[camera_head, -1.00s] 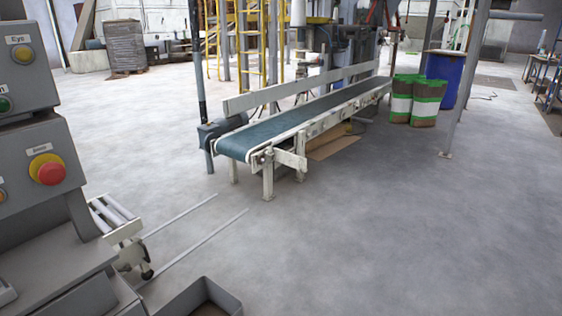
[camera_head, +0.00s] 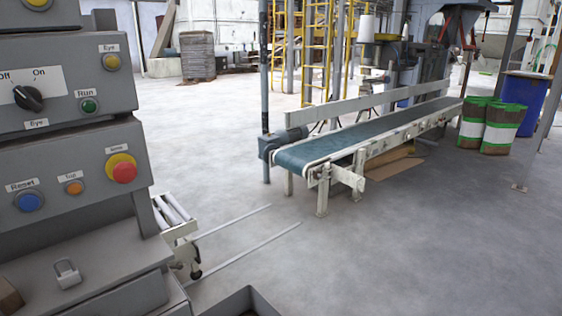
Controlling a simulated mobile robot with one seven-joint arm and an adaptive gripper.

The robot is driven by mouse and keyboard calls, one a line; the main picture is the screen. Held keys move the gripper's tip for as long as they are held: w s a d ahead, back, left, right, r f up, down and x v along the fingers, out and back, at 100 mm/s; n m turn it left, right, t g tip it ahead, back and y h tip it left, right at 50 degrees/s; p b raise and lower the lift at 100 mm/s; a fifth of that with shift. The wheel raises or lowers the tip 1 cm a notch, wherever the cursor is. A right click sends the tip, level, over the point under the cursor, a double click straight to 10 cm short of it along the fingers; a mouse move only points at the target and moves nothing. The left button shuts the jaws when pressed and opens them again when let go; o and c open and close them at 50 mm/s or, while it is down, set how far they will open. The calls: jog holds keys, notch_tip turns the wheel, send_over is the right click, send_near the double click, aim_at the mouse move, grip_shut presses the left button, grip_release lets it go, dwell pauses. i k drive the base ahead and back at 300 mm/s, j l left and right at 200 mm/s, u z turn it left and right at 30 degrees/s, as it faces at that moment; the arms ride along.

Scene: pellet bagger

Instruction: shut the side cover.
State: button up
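A grey machine housing with control panels (camera_head: 75,150) fills the left side of the camera_head view. It bears a dark Off/On switch, a green Run button, a blue Reset button and a red stop button on a yellow base. A small light metal latch or handle (camera_head: 67,272) sits on a grey face low at the left. I cannot tell whether that face belongs to the side cover, and no open cover can be made out. My gripper is not in view.
A blue belt conveyor (camera_head: 345,143) stands in the middle. A short roller section (camera_head: 174,212) juts from behind the machine, with two thin rails on the floor. A dark open bin (camera_head: 243,303) is at the bottom edge. Green-and-white bags (camera_head: 502,128) stand right. Floor at front right is clear.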

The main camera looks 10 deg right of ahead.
aim_at(349, 178)
jog(key=i+l, duration=0.4)
jog(key=i+l+u, duration=0.1)
jog(key=i+l, duration=0.7)
jog(key=i+l+u, duration=0.1)
jog(key=i+l, duration=0.3)
jog(key=l, duration=0.15)
jog(key=i+l, duration=0.35)
jog(key=l, duration=0.15)
jog(key=i+l+u, duration=0.1)
jog(key=i+l, duration=0.65)
jog(key=l, duration=0.25)
jog(key=i+l+u, duration=0.1)
jog(key=i+l, duration=0.25)
jog(key=l, duration=0.15)
